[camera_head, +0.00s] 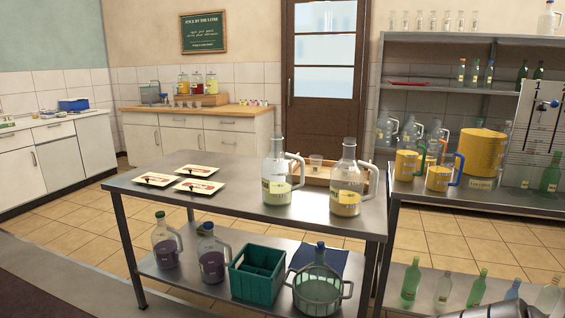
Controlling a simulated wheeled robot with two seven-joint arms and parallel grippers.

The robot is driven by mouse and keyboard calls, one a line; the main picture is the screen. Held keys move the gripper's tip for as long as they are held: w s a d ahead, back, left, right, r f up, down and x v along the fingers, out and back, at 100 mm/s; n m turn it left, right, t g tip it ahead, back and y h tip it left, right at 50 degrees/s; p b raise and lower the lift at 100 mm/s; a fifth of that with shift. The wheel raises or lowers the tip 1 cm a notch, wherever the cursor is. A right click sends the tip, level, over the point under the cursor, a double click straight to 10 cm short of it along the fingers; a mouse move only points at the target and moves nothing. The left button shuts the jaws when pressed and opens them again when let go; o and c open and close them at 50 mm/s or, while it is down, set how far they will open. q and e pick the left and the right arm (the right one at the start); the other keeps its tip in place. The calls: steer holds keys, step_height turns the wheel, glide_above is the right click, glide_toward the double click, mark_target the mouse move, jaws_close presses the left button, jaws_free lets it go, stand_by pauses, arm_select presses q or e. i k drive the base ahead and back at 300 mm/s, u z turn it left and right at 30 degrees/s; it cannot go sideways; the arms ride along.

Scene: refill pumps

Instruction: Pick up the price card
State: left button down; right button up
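Three cream cards with red and dark markings lie flat on the left part of the metal table (235,207). One card (158,180) is at the left, one (197,170) at the back and one (200,186) at the front right. Their print is too small to read, so I cannot tell which is the price card. No gripper fingers show. Only a grey metal part, perhaps of my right arm, shows at the bottom right edge.
Two clear jugs (277,178) (346,190) stand on the table's right half, before a wooden tray (318,178). The lower shelf holds purple-filled jugs (211,262), a green crate (257,275) and a handled pot (318,290). A shelf unit (480,198) stands right. The table around the cards is clear.

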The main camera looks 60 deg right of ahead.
mark_target(190, 171)
steer(key=z, duration=1.05)
steer(key=i, duration=2.6)
steer(key=u, duration=0.05)
